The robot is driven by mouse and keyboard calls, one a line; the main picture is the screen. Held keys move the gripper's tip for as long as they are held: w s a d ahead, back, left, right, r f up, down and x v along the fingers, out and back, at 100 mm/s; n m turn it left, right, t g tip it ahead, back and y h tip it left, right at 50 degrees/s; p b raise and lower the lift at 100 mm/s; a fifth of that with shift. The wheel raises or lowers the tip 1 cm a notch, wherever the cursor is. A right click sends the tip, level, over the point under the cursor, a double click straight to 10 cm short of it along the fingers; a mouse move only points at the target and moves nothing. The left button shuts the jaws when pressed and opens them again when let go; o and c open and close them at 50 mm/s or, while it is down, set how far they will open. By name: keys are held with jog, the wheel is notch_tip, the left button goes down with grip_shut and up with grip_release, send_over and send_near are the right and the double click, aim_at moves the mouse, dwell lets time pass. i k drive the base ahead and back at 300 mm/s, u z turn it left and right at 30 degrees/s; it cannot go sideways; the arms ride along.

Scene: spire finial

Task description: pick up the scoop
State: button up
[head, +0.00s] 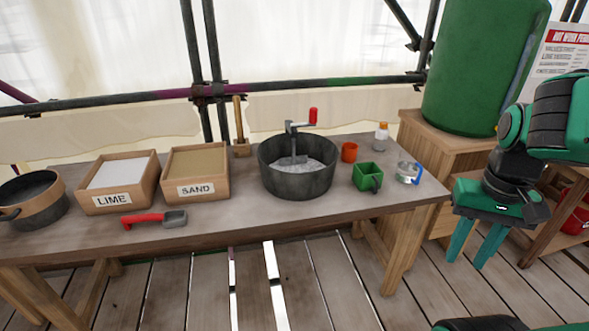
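The scoop (174,219) lies on the table's front part, below the sand box. It has a red handle pointing left and a grey metal scoop end pointing right. It lies flat and nothing touches it. My gripper (474,248) is at the right, beyond the table's right end, far from the scoop. Its two green fingers point down and stand apart with nothing between them.
The table's front edge near the scoop is clear.

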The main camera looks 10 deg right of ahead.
aim_at(177, 218)
jog(key=k, duration=0.65)
jog(key=u, duration=0.05)
jog(key=i, duration=0.9)
jog(key=u, duration=0.75)
jog(key=i, duration=0.55)
jog(key=u, duration=0.4)
